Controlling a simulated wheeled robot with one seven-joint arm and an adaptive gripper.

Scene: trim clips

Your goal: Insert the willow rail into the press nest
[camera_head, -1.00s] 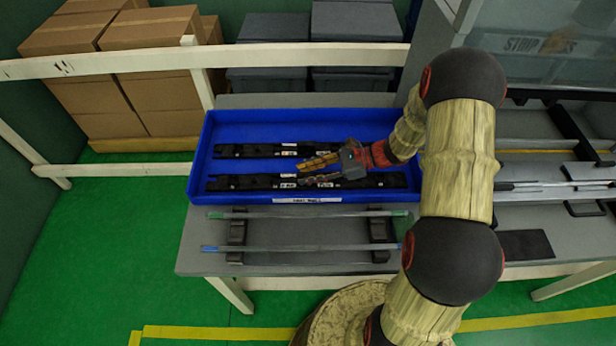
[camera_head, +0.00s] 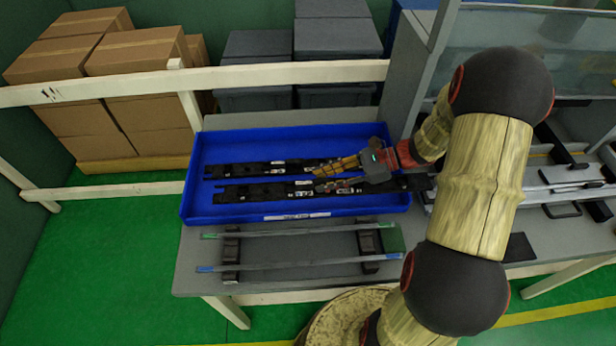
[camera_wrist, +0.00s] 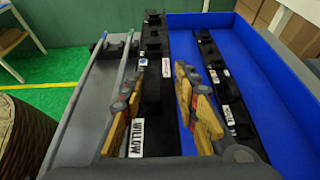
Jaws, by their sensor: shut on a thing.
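The willow rail (camera_head: 255,192) is a long black bar with white labels. Its WILLOW label shows in the wrist view, where the rail (camera_wrist: 152,90) runs between the fingers. My gripper (camera_head: 320,179), with yellow and dark fingers, is shut on the rail near its right part. The rail's right end reaches past the right wall of the blue tray (camera_head: 300,212), so it appears raised, though its height is hard to judge. The press nest cannot be clearly identified; a fixture with pale strips and black brackets (camera_head: 565,192) stands on the right bench.
A second black rail (camera_head: 235,169) lies in the tray behind the held one. Two thin grey strips with green and blue ends (camera_head: 290,230) rest on black supports in front. A grey upright (camera_head: 420,75) and a clear panel (camera_head: 540,45) stand at the right.

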